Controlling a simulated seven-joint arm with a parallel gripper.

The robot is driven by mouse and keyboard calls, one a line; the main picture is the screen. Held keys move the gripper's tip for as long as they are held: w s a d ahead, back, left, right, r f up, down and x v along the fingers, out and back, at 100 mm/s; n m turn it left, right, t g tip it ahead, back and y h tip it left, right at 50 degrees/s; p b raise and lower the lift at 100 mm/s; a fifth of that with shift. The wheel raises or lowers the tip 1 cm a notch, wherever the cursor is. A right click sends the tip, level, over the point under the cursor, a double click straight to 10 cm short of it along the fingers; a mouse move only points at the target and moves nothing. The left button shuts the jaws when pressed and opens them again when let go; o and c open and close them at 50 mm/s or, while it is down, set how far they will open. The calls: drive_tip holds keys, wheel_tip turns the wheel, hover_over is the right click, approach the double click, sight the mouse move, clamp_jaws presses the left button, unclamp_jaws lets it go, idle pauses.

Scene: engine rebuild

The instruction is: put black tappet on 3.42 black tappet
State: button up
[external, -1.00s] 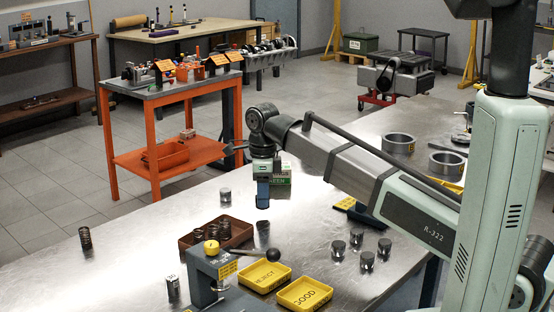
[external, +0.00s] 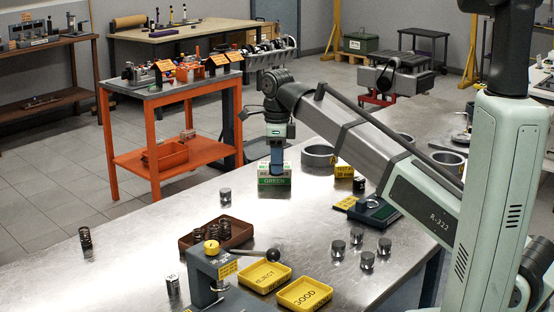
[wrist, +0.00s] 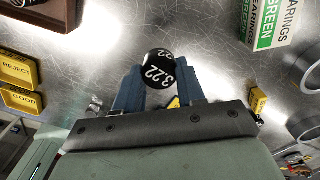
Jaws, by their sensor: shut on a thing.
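My gripper (wrist: 158,92) is shut on a black tappet (wrist: 157,72), whose white marking reads like 3.22 in the wrist view. The blue fingers lie on either side of it. In the external view my gripper (external: 277,172) hangs above the bench, in front of the green and white box (external: 274,182) in the picture; the held tappet cannot be made out there. A small dark cylinder (external: 359,184) stands by a yellow sign at right; its marking is too small to read. I cannot make out a 3.42 marking anywhere.
Several steel-grey cylinders (external: 367,260) stand right of the yellow REJECT (external: 265,275) and GOOD (external: 305,293) trays. A dark fixture (external: 376,212) with a yellow label stands at right. A spring crate (external: 190,242) and lever press (external: 208,272) stand at front left. Large rings (external: 318,156) lie behind.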

drive_tip(key=w+d+r, duration=0.1)
drive_tip(key=w+d, duration=0.6)
drive_tip(key=d, duration=0.4)
drive_tip(key=w+d+r+n, duration=0.1)
drive_tip(key=w+d, duration=0.6)
drive_tip(key=d, duration=0.3)
drive_tip(key=w+d+r, duration=0.1)
drive_tip(key=w+d, duration=0.6)
drive_tip(key=d, duration=0.4)
drive_tip(key=shift+s+a+f, duration=0.1)
drive_tip(key=shift+f, duration=2.35)
drive_tip(key=shift+s+a+f, duration=0.1)
drive_tip(key=shift+f, duration=2.35)
drive_tip(key=shift+f, duration=0.1)
drive_tip(key=o, duration=1.1)
drive_tip(key=shift+c, duration=0.2)
wheel_tip(320, 180, up, 12)
